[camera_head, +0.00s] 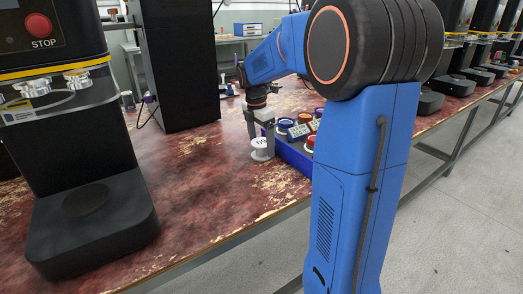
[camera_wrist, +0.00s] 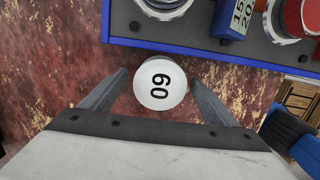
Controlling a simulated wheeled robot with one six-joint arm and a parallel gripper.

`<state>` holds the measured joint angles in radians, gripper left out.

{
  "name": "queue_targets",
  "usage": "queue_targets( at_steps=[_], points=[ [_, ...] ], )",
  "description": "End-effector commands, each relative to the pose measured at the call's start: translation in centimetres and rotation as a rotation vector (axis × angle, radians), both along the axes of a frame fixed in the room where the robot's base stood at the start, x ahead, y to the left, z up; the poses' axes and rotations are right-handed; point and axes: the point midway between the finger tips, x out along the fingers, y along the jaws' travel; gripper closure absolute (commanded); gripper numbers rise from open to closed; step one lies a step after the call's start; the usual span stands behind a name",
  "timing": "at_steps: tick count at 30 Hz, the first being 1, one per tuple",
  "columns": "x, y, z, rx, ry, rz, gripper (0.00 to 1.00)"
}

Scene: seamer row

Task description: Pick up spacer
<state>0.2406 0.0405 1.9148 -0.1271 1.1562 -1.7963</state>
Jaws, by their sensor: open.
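A white spool-shaped piece, which looks like the spacer (camera_head: 261,154), stands upright on the worn red bench beside a blue-edged tray. In the wrist view the spacer (camera_wrist: 160,96) shows its round white top with a black two-digit number. My gripper (camera_head: 262,128) points down over it. In the wrist view my gripper (camera_wrist: 160,78) is open, with one finger on each side of the spacer and a visible gap on both sides. Its lower part is hidden beneath its top in the wrist view.
The blue-edged tray (camera_head: 291,157) lies just right of the spacer and holds several round parts and labelled blocks; its blue rim (camera_wrist: 200,54) is close in the wrist view. A black machine (camera_head: 90,215) stands left. Bare bench lies between.

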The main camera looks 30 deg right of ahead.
Motion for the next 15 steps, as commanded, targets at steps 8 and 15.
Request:
queue_targets(
  at_steps=[8,15],
  points=[
    [0.0,-0.04,-0.22,0.0,0.0,0.0,0.21],
    [0.0,-0.03,-0.2,0.0,0.0,0.0,0.7]
  ],
)
